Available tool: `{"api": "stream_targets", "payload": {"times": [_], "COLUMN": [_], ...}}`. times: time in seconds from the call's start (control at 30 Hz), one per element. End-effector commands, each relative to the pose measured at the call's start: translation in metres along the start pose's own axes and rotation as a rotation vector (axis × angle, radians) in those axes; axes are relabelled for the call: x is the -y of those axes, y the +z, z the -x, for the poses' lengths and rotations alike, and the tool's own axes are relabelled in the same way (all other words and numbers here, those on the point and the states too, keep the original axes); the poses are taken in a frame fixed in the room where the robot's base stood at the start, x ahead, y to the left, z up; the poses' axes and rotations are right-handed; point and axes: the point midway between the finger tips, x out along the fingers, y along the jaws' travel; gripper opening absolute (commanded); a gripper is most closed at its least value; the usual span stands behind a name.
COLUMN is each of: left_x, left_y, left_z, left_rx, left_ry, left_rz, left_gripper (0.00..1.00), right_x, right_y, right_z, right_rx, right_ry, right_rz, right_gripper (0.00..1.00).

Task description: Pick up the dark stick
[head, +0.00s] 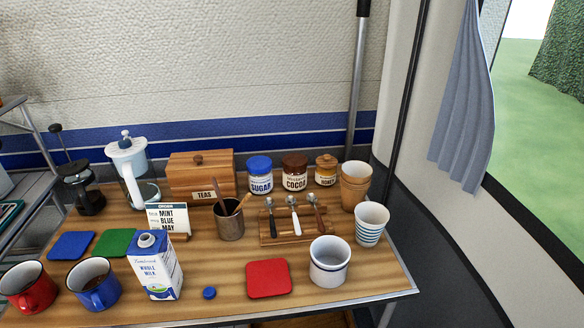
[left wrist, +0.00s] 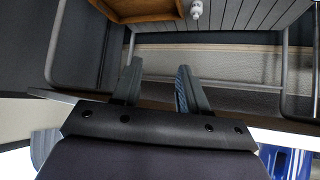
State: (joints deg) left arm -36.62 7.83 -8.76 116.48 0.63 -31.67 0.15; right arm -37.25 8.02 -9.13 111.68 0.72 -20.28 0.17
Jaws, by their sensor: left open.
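A brownish metal cup (head: 231,226) stands upright near the middle of the wooden table in the head view. Thin sticks lean in it: a darker brown one (head: 223,202) on the left and a lighter brown one (head: 243,203) leaning right. Their lower ends are hidden inside the cup. My left gripper (left wrist: 158,88) shows only in the left wrist view. Its two fingers are apart with nothing between them. Neither the cup nor the sticks can be made out in that view. My right gripper is in neither view.
Around the cup are a milk carton (head: 155,267), a menu card (head: 168,218), a wooden tea box (head: 201,176) and a spoon rack (head: 291,236). A red coaster (head: 268,279) and a white mug (head: 329,262) are in front. The left wrist view shows a metal-framed rack (left wrist: 238,75) and wooden tray (left wrist: 145,10).

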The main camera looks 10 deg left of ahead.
Motion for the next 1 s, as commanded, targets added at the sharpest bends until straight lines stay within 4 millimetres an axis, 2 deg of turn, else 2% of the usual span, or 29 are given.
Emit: {"api": "stream_targets", "payload": {"times": [0.2, 0.47, 0.7, 1.0], "left_x": [-0.003, -0.002, 0.007, 0.022], "left_y": [0.004, -0.001, -0.038, -0.068], "left_z": [-0.005, -0.006, 0.003, 0.026], "left_rx": [-0.091, -0.098, -0.007, 0.106], "left_ry": [0.007, 0.005, -0.032, -0.091], "left_rz": [0.001, -0.011, -0.106, -0.187], "left_gripper": [0.43, 0.43, 0.43, 0.43], "right_x": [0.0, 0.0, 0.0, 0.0], "right_y": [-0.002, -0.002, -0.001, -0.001], "right_z": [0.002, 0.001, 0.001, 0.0], "right_rx": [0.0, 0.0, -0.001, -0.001], "right_ry": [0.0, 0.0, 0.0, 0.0], "right_rz": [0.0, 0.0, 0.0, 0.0], "right_gripper": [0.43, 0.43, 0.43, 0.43]}}
